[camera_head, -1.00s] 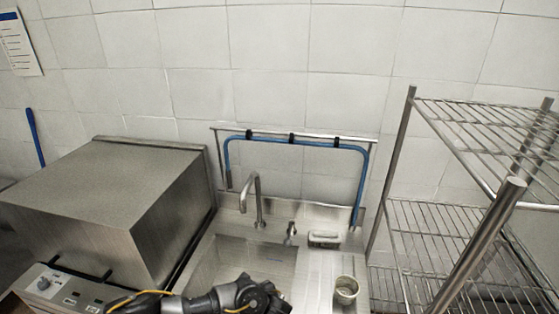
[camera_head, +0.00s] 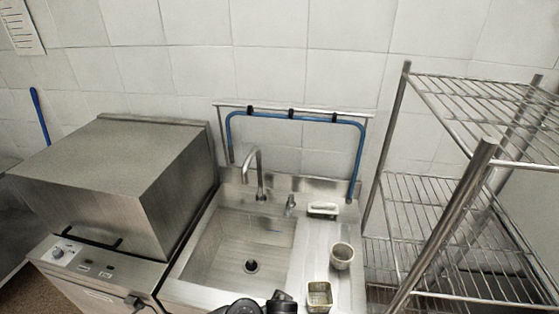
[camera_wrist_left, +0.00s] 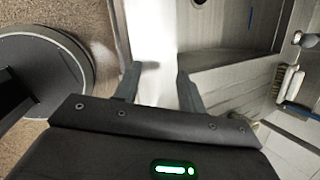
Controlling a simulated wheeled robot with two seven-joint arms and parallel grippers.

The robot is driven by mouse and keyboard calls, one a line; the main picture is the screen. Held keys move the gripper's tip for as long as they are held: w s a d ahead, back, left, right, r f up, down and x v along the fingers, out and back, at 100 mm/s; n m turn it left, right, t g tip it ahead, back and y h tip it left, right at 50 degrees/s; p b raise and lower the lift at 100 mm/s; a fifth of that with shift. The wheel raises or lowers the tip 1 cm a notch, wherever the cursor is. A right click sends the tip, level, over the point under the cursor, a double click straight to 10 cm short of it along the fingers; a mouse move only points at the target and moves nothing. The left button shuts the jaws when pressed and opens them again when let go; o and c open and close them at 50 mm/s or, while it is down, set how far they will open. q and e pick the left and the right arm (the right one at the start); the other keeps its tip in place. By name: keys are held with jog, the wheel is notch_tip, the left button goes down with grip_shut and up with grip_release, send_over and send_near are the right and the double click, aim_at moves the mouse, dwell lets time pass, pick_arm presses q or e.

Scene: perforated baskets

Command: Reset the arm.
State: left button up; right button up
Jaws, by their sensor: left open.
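My left arm shows only as a dark joint at the bottom edge of the head view, in front of the sink; its gripper is not visible there. In the left wrist view my left gripper (camera_wrist_left: 158,85) is open, with its two dark fingers apart and nothing held between them. A bright pale surface lies beyond the fingers, with a brown floor to the left. My right gripper is in neither view.
A steel sink (camera_head: 225,262) with a faucet (camera_head: 258,180) stands in the middle. A round cup-like basket (camera_head: 342,256), a square basket (camera_head: 319,296) and a small tray (camera_head: 322,210) sit right of the basin. A steel box appliance (camera_head: 120,175) is left, a wire rack (camera_head: 440,230) right.

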pick_arm(q)
jog(key=s+n+g+h, duration=0.1)
jog(key=s+n+h, duration=0.1)
jog(key=s+n, duration=0.3)
jog(key=s+a+r+n, duration=0.3)
jog(key=s+a+n, duration=0.5)
jog(key=a, duration=0.3)
jog(key=s+a+r+n, duration=0.2)
jog(key=s+a+n, duration=0.55)
jog(key=a, duration=0.45)
notch_tip(320, 180, down, 35)
jog(key=g+b, duration=0.2)
jog(key=b, duration=1)
jog(key=s+f+b, duration=0.3)
jog(key=s+f, duration=0.2)
jog(key=f, duration=0.4)
jog(key=s+a+f+g+b, duration=0.1)
jog(key=s+f+b, duration=0.2)
jog(key=s+f, duration=0.3)
jog(key=s+a+f+b, duration=0.1)
jog(key=s+f+b, duration=0.3)
jog(key=f, duration=0.8)
jog(key=shift+s+f, duration=0.3)
jog(key=shift+s, duration=0.75)
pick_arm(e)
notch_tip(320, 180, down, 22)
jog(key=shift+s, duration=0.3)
